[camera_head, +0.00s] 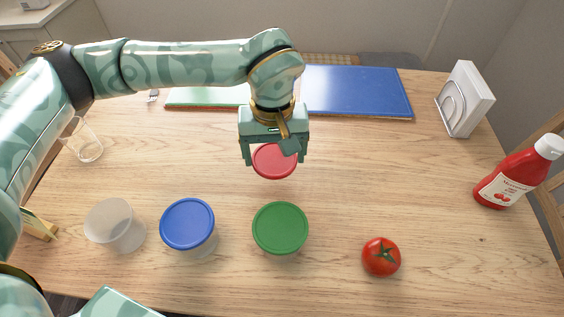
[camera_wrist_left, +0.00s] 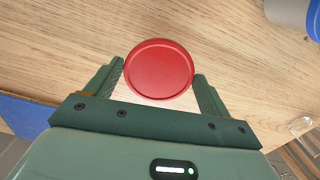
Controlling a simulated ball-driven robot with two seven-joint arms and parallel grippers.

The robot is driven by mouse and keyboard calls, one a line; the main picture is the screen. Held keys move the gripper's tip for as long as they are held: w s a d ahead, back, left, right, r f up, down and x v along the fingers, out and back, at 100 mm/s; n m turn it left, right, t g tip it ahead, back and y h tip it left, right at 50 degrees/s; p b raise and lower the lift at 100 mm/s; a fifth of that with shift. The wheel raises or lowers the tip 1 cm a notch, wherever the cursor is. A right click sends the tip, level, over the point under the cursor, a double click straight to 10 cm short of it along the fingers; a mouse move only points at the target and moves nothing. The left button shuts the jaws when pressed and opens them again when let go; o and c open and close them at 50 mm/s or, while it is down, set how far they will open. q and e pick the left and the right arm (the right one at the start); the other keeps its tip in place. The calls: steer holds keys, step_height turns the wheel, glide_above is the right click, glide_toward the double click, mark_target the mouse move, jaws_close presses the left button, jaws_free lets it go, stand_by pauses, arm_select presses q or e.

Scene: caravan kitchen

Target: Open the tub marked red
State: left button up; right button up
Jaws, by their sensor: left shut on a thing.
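My left gripper (camera_head: 274,158) is shut on a round red lid (camera_head: 274,163), gripping it by its sides. The lid also shows between the fingers of my left gripper (camera_wrist_left: 160,80) in the left wrist view (camera_wrist_left: 159,69). I see no tub wall beneath the red lid, and what is under it is hidden. An open, translucent tub (camera_head: 112,224) without a lid stands at the left front. Beside it are a tub with a blue lid (camera_head: 187,223) and one with a green lid (camera_head: 280,228). My right gripper is not in view.
A tomato (camera_head: 381,257) lies at the front right, and a ketchup bottle (camera_head: 517,173) stands at the right edge. A napkin holder (camera_head: 464,100) and a blue board (camera_head: 357,91) are at the back. A glass (camera_head: 82,142) is at the left. The table's middle right is clear.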

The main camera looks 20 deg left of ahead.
mark_target(280, 156)
arm_select(q)
steer(key=shift+w+d+f+b, duration=0.25)
steer(key=shift+w+f, duration=0.2)
steer(key=shift+f, duration=0.25)
step_height(280, 156, down, 3)
steer(key=shift+w+f+b, duration=0.1)
steer(key=shift+w+b, duration=0.05)
steer(key=shift+b, duration=0.85)
steer(key=shift+w+f, duration=0.1)
steer(key=shift+f, duration=0.2)
steer(key=shift+r, duration=0.25)
steer(key=o, duration=1)
steer(key=shift+r, duration=0.1)
step_height(280, 156, up, 12)
steer(key=p, duration=0.5)
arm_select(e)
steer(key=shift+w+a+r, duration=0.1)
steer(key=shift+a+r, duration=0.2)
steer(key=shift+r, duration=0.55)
